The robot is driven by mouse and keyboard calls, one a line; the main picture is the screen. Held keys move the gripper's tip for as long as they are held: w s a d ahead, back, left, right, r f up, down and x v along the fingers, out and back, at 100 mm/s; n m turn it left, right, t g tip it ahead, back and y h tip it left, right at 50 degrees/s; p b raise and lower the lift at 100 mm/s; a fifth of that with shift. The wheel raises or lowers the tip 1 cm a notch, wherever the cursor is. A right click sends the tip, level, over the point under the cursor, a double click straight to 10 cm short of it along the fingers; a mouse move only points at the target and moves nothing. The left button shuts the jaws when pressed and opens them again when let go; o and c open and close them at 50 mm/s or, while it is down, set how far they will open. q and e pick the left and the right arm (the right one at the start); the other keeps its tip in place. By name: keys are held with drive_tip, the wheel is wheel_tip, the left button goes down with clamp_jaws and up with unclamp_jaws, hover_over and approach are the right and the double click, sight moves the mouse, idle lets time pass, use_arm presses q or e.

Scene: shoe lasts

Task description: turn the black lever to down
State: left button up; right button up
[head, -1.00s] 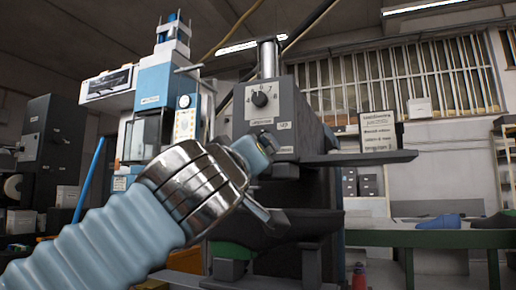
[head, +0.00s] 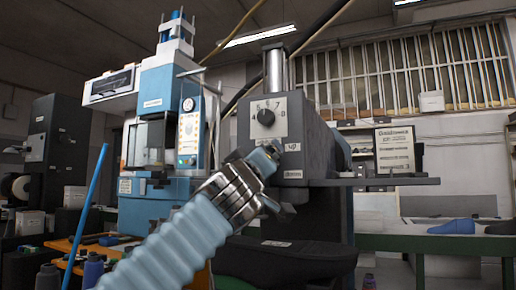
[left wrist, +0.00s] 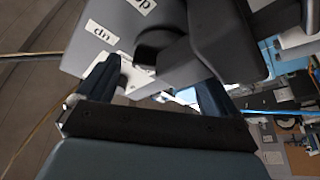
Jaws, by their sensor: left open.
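The grey machine (head: 315,135) carries a round black dial (head: 265,117) and small white labels on its face. In the left wrist view, a black lever (left wrist: 158,48) projects from the grey housing (left wrist: 105,55) beside two white labels. My left gripper (left wrist: 157,88) is open, with its two fingers spread toward the lever. Whether the fingers touch it is unclear. In the head view my left gripper (head: 266,160) is at the lower front of the machine, below the dial. My arm hides most of the lever there. My right gripper is not in view.
A grey shelf (head: 385,181) juts from the machine's right side with a framed sign (head: 395,150) on it. A blue-and-white machine (head: 150,190) stands at the left. A green-edged bench (head: 440,243) with blue shoe lasts (head: 452,227) is at the right.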

use_arm(q)
drive_tip(key=shift+w, duration=0.25)
drive_tip(key=shift+c, duration=0.2)
drive_tip(key=c, duration=1)
